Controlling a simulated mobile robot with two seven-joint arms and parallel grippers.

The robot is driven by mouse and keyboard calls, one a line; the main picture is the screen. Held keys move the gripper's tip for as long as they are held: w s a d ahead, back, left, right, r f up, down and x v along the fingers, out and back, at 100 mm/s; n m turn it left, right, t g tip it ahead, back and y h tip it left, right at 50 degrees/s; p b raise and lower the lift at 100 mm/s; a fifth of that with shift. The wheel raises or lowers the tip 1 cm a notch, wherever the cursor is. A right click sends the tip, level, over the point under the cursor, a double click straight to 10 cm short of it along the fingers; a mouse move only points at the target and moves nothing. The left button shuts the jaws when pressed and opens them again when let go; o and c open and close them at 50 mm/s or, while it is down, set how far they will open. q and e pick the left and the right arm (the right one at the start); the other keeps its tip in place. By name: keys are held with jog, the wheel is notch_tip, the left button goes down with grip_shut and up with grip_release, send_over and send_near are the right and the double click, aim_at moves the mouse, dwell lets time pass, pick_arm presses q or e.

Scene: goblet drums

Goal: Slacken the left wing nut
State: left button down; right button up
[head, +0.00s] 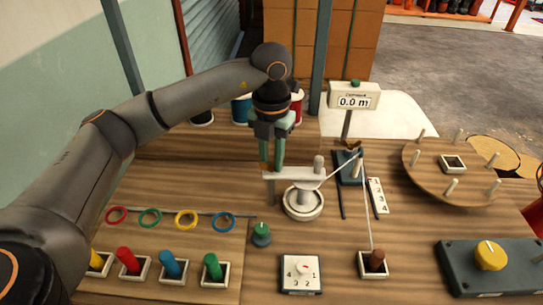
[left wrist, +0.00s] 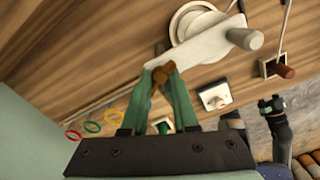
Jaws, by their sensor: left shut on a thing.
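My left gripper (head: 271,166) points down over the left end of a pale bar (head: 296,173) that lies across a white reel (head: 303,202). In the left wrist view its two green fingers (left wrist: 161,76) are shut on a small brown-gold piece, taken to be the left wing nut (left wrist: 162,72), at the end of the pale bar (left wrist: 203,45). The fingers hide most of this piece, and its wing shape cannot be made out. A brass wing nut (head: 352,147) shows on a dark blue block (head: 349,170) to the right. My right gripper is not seen.
A sign reading 0.0 m (head: 353,101) stands behind the block. A thin cord runs from there to a brown peg (head: 376,259). Coloured rings (head: 186,219) and pegs fill the left. A round pegged disc (head: 450,175) and yellow knob (head: 490,256) are right.

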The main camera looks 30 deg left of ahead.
pick_arm(q)
jog(key=n+p, duration=0.1)
jog(key=n, duration=0.5)
jog(key=shift+r+n, duration=0.1)
jog(key=shift+n, duration=0.2)
jog(key=n+p, duration=0.1)
jog(key=n, duration=0.4)
jog(key=shift+w+n, duration=0.1)
jog(key=shift+n, duration=0.5)
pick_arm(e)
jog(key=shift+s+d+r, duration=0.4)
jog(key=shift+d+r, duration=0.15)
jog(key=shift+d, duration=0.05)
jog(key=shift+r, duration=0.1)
pick_arm(q)
jog(key=c, duration=0.7)
grip_release()
